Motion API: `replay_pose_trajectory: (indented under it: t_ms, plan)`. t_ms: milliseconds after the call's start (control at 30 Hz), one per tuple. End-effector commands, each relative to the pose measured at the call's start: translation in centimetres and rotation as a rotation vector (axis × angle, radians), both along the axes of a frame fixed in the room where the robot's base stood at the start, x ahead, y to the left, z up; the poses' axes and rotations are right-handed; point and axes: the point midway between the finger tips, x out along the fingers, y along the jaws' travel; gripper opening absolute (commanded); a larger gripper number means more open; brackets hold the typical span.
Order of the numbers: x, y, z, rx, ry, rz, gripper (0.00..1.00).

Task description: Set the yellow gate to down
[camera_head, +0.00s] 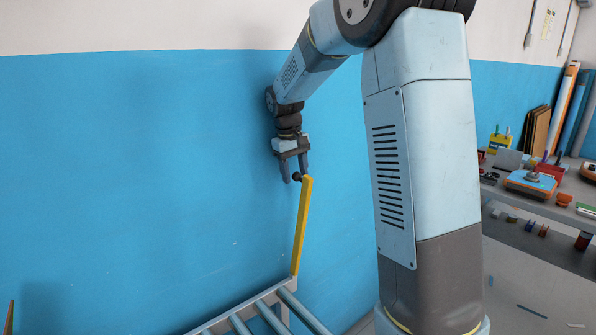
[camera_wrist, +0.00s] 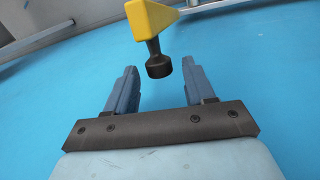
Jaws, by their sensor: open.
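The yellow gate (camera_head: 301,228) is a long yellow bar standing almost upright, leaning slightly right, at the end of a roller conveyor in the head view. A dark round knob (camera_head: 297,177) sits at its top end. In the wrist view the yellow gate end (camera_wrist: 150,18) shows at the top, with the dark knob (camera_wrist: 158,62) sticking out from it toward my gripper. My gripper (camera_head: 294,180) points down at the gate's top. In the wrist view my gripper (camera_wrist: 160,75) is open, with the knob at or between its fingertips and a visible gap on both sides.
The grey roller conveyor (camera_head: 243,315) lies at the bottom, by the blue wall (camera_head: 130,180). A shelf (camera_head: 550,205) with tools and small boxes stands at the right. The wall area left of the gate is clear.

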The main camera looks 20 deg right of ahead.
Motion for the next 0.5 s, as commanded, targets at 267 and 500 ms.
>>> replay_pose_trajectory:
  t_ms: [267,500]
  plan:
    - [0.01,-0.03,0.02,0.000,0.000,0.000,0.29]
    - [0.01,-0.06,0.04,0.000,0.000,-0.001,0.06]
